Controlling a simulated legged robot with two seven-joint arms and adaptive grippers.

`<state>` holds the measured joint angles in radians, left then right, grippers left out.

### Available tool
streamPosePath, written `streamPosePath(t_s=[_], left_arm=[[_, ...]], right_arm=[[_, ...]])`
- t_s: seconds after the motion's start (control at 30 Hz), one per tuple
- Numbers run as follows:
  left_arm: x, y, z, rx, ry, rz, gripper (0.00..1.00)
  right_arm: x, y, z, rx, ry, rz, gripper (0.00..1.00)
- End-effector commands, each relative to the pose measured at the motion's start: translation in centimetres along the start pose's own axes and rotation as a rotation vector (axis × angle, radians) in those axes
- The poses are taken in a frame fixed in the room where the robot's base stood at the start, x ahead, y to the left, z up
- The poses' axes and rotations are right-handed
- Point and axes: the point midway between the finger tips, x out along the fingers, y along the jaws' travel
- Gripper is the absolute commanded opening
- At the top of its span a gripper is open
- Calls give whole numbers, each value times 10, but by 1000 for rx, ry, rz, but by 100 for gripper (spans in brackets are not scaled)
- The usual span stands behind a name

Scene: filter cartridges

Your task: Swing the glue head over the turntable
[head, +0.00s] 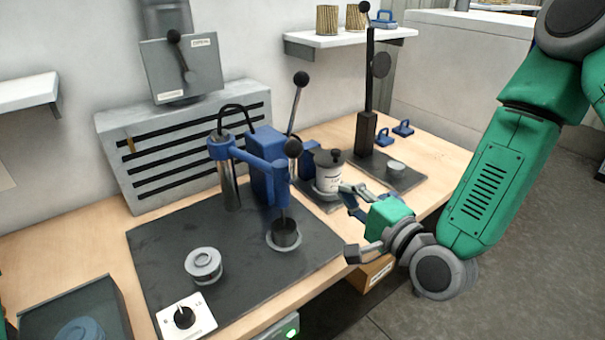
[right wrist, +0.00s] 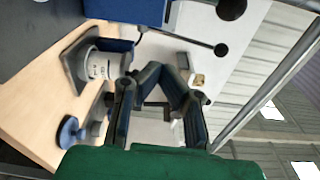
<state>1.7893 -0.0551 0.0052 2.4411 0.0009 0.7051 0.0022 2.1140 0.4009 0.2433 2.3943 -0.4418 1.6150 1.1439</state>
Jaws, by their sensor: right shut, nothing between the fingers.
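The glue head (head: 277,170) hangs from a blue swing arm (head: 248,158) clamped to a grey post (head: 229,186). A black ball knob (head: 292,148) tops the head. Its lower end stands over a small round cup (head: 284,240), at the mat's right side. The turntable, a grey round disc with a raised ring (head: 203,263), is on the mat to the front left, apart from the head. My right gripper (head: 350,193) is shut and empty, right of the glue head and apart from it. Its fingers show in the right wrist view (right wrist: 160,80). My left gripper is out of view.
A labelled white tin (head: 328,176) stands behind my right gripper; the right wrist view shows it too (right wrist: 103,66). A lever press (head: 368,125) stands further back. A white dial box (head: 186,315) sits at the front edge. The mat's front middle is clear.

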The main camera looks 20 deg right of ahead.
Motion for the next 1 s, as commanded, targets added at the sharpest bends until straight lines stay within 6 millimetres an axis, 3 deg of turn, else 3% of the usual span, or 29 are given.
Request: streamPosePath(t_s=[0.27, 0.7, 0.8, 1.0], left_arm=[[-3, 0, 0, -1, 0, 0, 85], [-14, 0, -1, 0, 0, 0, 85], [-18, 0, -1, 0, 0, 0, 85], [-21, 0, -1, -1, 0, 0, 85]], right_arm=[[17, 0, 1, -5, -1, 1, 0], [103, 1, 3, -4, -3, 3, 0], [93, 1, 20, -2, -5, 6, 0], [88, 1, 36, -3, -3, 4, 0]])
